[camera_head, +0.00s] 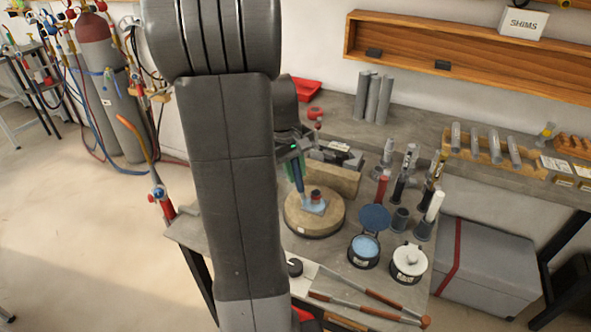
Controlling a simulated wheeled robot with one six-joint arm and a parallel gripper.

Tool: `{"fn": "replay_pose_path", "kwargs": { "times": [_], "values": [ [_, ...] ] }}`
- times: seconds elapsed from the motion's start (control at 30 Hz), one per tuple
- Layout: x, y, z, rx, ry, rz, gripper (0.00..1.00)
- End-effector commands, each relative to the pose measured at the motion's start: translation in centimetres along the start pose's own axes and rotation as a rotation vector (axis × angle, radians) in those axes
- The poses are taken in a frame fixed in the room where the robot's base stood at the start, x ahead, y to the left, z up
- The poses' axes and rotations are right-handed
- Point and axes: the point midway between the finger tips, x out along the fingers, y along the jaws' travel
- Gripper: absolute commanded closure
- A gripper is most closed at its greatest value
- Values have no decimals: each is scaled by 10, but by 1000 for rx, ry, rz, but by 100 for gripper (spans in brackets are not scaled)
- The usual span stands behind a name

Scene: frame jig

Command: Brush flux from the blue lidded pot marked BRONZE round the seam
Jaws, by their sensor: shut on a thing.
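My gripper (296,157) is shut on a slim blue-handled tool (298,177), likely the brush, and holds it nearly upright over the round tan block (297,225). The tool's lower end is close to a small light-blue piece with a dark red upright part (316,195) on the block; I cannot tell whether they touch. The seam itself is too small to make out. The blue pot (363,251) stands right of the block, its blue lid (375,217) swung open and light-blue contents showing. Its label is not readable. My arm hides part of the bench.
Holders with upright tools (400,190) stand behind. A tan brick (335,178) stands behind the round block. Gas cylinders (92,45) are at left.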

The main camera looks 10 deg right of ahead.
Motion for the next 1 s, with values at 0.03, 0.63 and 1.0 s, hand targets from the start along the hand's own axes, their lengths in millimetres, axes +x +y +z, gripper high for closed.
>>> {"fn": "replay_pose_path", "kwargs": {
  "times": [0.03, 0.63, 1.0],
  "values": [
    [1, 0, 0, 0, 0, 0, 100],
    [10, -1, -1, 0, 0, 0, 100],
    [10, 2, -4, 1, 0, 0, 100]
  ]
}}
